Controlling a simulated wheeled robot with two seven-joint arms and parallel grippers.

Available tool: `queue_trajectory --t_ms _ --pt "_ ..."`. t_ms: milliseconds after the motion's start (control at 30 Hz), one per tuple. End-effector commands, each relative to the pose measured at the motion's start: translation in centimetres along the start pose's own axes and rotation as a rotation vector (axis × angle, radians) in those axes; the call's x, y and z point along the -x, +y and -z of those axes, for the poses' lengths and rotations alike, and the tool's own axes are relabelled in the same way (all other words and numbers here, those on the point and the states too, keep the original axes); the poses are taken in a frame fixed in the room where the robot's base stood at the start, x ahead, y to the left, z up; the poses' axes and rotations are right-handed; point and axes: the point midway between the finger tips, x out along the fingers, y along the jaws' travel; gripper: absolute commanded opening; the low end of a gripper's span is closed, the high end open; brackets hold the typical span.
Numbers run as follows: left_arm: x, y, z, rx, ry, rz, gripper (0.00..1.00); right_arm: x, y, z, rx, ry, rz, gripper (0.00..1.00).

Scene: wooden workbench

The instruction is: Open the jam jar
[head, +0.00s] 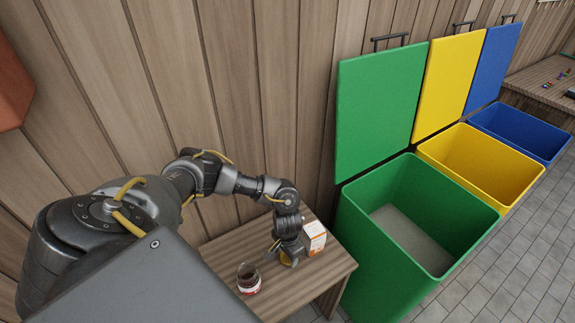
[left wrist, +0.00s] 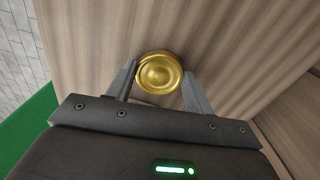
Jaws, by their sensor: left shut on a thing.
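The jam jar (head: 248,279) is a small glass jar with dark red contents and a label. It stands upright on the wooden bench, left of my left gripper, and its top looks open. My left gripper (head: 288,259) points down over the bench, to the right of the jar. It is shut on a round gold lid (left wrist: 160,72), which lies between its two fingers in the left wrist view. Only a bit of the lid (head: 287,262) shows in the head view, and I cannot tell whether it touches the bench. My right gripper is not in view.
A white and orange carton (head: 314,238) stands just right of my left gripper. The bench (head: 318,275) has bare room in front. Open green (head: 372,255), yellow (head: 440,147) and blue (head: 500,115) bins stand to the right. A plank wall (head: 215,80) rises behind.

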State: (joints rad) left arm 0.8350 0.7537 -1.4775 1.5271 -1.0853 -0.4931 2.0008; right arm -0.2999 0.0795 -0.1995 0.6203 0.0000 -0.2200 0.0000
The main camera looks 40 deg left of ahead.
Motion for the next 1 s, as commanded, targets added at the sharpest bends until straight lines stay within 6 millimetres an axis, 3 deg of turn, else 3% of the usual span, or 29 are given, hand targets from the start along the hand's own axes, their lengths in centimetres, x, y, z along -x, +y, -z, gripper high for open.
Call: queue_trajectory --t_ms 367,400,567,867,1000 --pt "-0.4 0.0 0.0 0.001 0.0 0.0 0.25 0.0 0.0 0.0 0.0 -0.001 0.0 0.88" --pt "-0.5 0.0 0.0 0.001 0.001 0.0 0.53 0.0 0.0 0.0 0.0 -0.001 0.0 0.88" --pt "-0.4 0.0 0.0 0.0 0.001 0.0 0.74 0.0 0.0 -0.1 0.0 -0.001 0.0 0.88" --pt "-0.3 0.0 0.0 0.0 0.001 0.0 0.74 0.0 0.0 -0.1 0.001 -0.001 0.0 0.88" --pt "1.1 0.0 0.0 0.0 0.001 -0.001 0.74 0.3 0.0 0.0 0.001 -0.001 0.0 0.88"
